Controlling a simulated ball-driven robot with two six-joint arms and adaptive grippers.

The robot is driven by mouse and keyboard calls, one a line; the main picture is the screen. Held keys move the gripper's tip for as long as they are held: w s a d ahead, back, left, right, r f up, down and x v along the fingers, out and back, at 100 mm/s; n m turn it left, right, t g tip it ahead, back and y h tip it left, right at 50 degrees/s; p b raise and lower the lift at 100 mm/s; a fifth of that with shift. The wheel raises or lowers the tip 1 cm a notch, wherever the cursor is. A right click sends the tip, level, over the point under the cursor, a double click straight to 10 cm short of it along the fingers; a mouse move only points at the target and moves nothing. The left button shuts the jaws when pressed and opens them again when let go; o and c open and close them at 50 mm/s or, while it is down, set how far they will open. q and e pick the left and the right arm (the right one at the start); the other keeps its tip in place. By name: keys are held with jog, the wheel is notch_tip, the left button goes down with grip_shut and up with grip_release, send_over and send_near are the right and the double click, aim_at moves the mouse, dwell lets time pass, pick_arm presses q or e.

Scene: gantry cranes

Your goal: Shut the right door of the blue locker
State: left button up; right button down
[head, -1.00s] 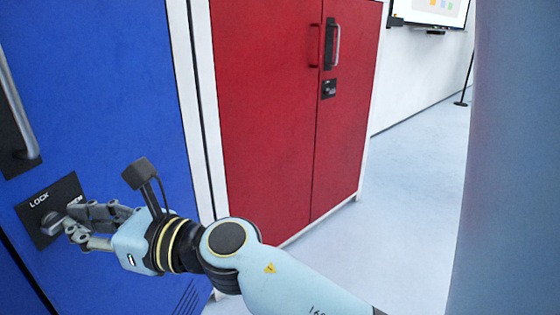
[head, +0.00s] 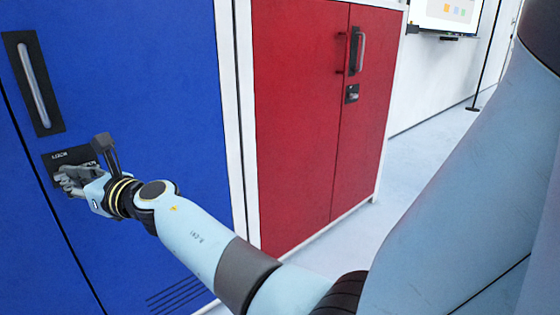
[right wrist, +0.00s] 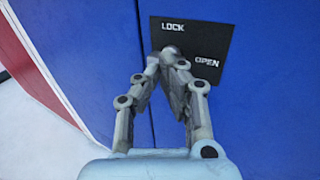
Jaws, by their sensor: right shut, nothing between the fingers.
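The blue locker's right door (head: 140,110) fills the left of the head view and looks flush with its white frame at its right edge. A dark seam runs down its left edge; little of the other door shows. The door carries a handle (head: 38,85) and below it a black lock plate (head: 58,157), marked LOCK and OPEN in the right wrist view (right wrist: 220,35). My right gripper (head: 62,180) is shut and empty, fingertips at the plate's knob, which they partly hide. I cannot tell whether they touch it. My left gripper is out of view.
A red locker (head: 295,120) with shut doors stands right of the blue one, behind a white frame post. Open pale floor (head: 405,185) lies to its right. A wall screen (head: 445,15) and a thin stand (head: 487,60) are farther back.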

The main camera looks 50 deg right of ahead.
jog(key=shift+w+r, duration=0.1)
jog(key=shift+w, duration=0.35)
dwell(0.5)
